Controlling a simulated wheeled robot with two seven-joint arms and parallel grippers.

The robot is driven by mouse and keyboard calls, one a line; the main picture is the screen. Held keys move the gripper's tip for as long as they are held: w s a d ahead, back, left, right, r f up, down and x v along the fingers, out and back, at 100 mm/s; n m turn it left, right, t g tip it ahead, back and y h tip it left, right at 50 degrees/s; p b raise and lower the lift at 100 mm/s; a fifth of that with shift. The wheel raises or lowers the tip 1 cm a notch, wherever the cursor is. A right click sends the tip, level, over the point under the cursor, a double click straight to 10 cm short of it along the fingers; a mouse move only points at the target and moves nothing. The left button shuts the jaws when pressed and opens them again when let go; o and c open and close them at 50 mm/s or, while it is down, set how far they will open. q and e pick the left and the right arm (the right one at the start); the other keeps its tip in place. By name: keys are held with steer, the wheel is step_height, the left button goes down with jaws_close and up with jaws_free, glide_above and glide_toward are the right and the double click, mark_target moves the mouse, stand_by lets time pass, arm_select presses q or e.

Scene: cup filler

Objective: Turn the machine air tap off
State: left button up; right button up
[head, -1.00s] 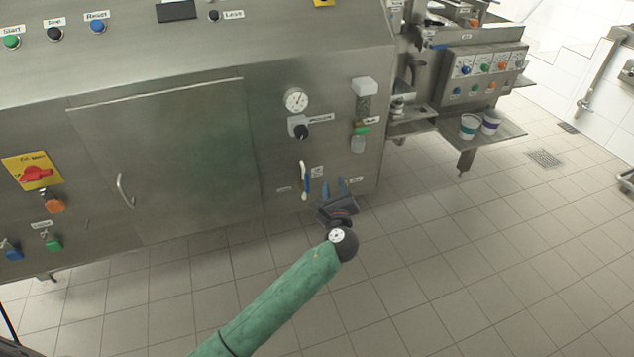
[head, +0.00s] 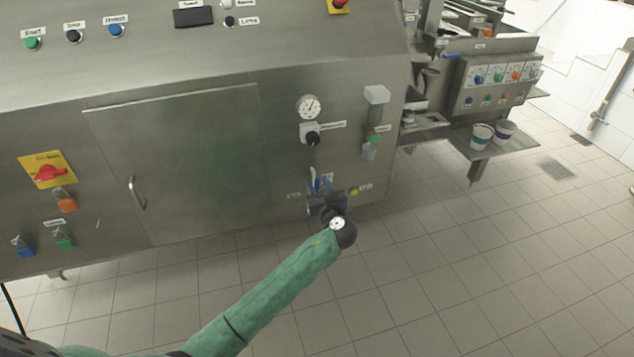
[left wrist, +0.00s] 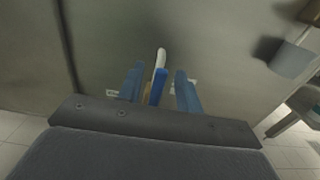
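The air tap (left wrist: 159,76) has a handle with a blue part and a white end, on the machine's lower front panel. It stands upright, tilted slightly, in the left wrist view. In the head view the tap handle (head: 312,173) is partly hidden by my left gripper (head: 320,184). In the left wrist view the blue fingers of my left gripper (left wrist: 160,88) are open, one on each side of the handle, with gaps showing. Whether they touch it at depth I cannot tell. My right gripper is not in view.
Above the tap are a gauge (head: 308,107), a black knob (head: 312,138) and a filter unit (head: 371,150). A cabinet door (head: 180,165) is to the left. Two cups (head: 482,137) stand on a shelf at the right. The tiled floor in front is clear.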

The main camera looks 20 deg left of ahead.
arm_select(q)
steer(key=shift+w+a, duration=0.4)
steer(key=shift+w, duration=0.15)
jaws_close()
